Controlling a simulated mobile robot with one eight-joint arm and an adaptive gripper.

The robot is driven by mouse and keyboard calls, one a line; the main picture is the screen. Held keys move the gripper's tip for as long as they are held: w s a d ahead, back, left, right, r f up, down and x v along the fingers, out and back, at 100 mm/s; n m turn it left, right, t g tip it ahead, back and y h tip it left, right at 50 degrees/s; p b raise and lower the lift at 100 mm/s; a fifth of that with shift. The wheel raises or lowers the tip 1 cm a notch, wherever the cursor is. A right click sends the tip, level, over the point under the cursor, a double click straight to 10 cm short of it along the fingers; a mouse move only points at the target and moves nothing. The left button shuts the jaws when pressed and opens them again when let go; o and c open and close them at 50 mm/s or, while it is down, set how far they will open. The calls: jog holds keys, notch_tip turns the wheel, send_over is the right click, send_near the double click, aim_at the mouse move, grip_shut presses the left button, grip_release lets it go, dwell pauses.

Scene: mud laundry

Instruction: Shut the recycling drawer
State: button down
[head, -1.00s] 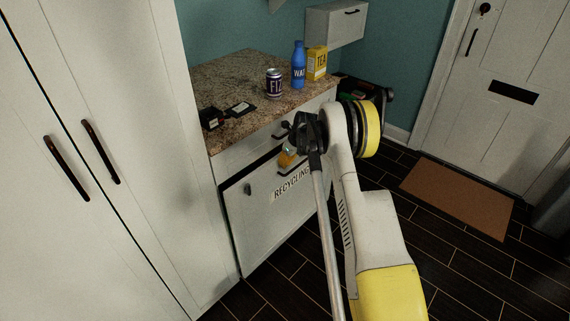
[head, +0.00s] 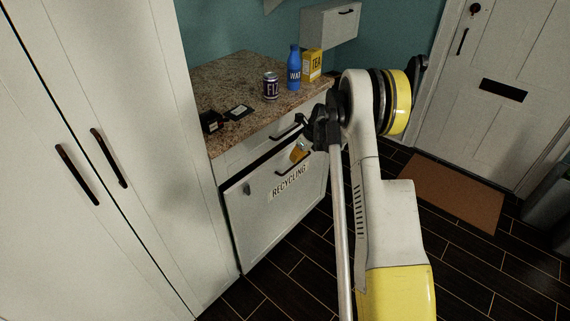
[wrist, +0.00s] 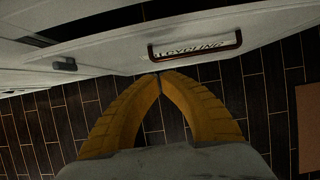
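The recycling drawer's white front (head: 265,215) bears a RECYCLING label and a dark bar handle (head: 293,165). It stands out from the cabinet, with a dark gap along its top edge. In the wrist view the drawer front (wrist: 110,58) crosses the top, with its handle (wrist: 195,46) over the label and a dark opening behind. My gripper (wrist: 160,77) has its yellow fingers shut, tips together and empty, just below the handle in that view. In the head view my gripper (head: 298,152) is near the drawer's top edge by the handle. I cannot tell whether it touches.
The speckled counter (head: 235,80) above holds a can (head: 271,86), a blue bottle (head: 294,68), a yellow tea box (head: 312,65) and small dark items. Tall white cabinet doors (head: 100,120) stand at left. Dark floor and a brown mat (head: 450,190) lie clear at right.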

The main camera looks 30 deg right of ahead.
jog(key=s+a+f+t+y, duration=0.1)
jog(key=s+a+f+t, duration=0.15)
jog(key=s+a, duration=0.35)
jog(key=t+b, duration=0.1)
jog(key=b, duration=0.4)
send_near(263, 179)
jog(key=x, duration=0.6)
jog(key=shift+s+d+f, duration=0.15)
jog(key=shift+d+f, duration=0.05)
jog(key=shift+f, duration=0.25)
jog(key=shift+w+a+r, duration=0.1)
jog(key=shift+w, duration=0.25)
jog(key=w, duration=0.1)
jog(key=w+a, duration=0.1)
jog(key=w, duration=0.1)
jog(key=w+a, duration=0.1)
jog(key=w, duration=0.1)
jog(key=shift+w, duration=0.1)
jog(key=shift+d, duration=0.1)
